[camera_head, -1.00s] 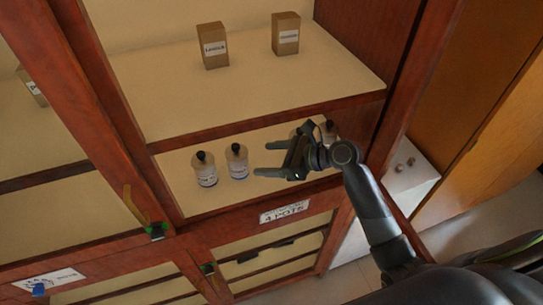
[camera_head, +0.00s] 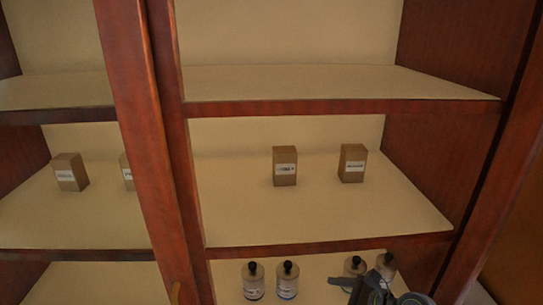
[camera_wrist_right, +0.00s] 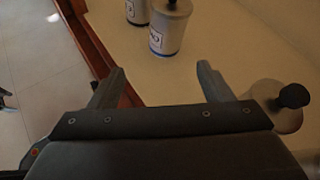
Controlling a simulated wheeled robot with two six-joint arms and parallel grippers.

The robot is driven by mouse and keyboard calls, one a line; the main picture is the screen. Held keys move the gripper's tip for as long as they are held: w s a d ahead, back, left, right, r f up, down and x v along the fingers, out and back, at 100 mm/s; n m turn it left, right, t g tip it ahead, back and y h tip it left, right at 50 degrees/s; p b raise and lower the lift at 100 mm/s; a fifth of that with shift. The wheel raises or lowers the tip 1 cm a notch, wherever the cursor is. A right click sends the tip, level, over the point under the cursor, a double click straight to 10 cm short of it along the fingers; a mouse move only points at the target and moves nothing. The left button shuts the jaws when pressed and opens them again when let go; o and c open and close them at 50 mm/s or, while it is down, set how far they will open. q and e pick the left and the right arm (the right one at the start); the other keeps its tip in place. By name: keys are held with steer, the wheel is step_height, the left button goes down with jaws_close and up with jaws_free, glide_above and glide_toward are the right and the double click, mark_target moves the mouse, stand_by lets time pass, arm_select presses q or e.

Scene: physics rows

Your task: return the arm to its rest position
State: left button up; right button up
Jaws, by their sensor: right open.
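My right gripper (camera_wrist_right: 160,82) is open and empty in the right wrist view, with its two fingers spread apart at the lower shelf's front edge. In the head view only part of my right gripper (camera_head: 345,284) shows at the bottom edge, in front of the bottles on the right. A white labelled bottle (camera_wrist_right: 170,30) stands beyond the fingers in the wrist view. Another bottle with a black cap (camera_wrist_right: 290,108) is close beside the right finger. My left gripper is not in view.
The lower shelf holds several black-capped bottles, including a left one (camera_head: 253,285) and one beside it (camera_head: 287,282). On the shelf above stand a brown box (camera_head: 284,167) and another box (camera_head: 352,164). The top shelf (camera_head: 320,84) is empty. A wooden upright (camera_head: 150,130) divides the cabinet.

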steer(key=s+d+f+n+g+h, duration=0.1)
steer(key=s+d+f+n+h, duration=0.25)
steer(key=s+n, duration=0.3)
steer(key=s+d+f+n+g+h, duration=0.1)
steer(key=s+d+f+n+h, duration=0.15)
steer(key=s+f+n, duration=0.4)
steer(key=s+d+r+n+g+h, duration=0.1)
steer(key=s+d+n+h, duration=0.3)
steer(key=s, duration=0.4)
steer(key=s+d+r+n+g+h, duration=0.1)
steer(key=s+d+r+n+h, duration=0.1)
steer(key=s+d+n, duration=0.45)
step_height(320, 180, down, 34)
steer(key=s+m+g+b, duration=0.1)
steer(key=s+b, duration=0.1)
steer(key=b, duration=0.6)
steer(key=s+a+f+b, duration=0.1)
steer(key=s+f+b, duration=0.2)
steer(key=s+f, duration=0.4)
steer(key=s+f+g+y+b, duration=0.1)
steer(key=s+f+b, duration=0.2)
steer(key=s+f, duration=0.5)
step_height(320, 180, down, 6)
steer(key=shift+a+f, duration=0.25)
steer(key=shift+a, duration=0.15)
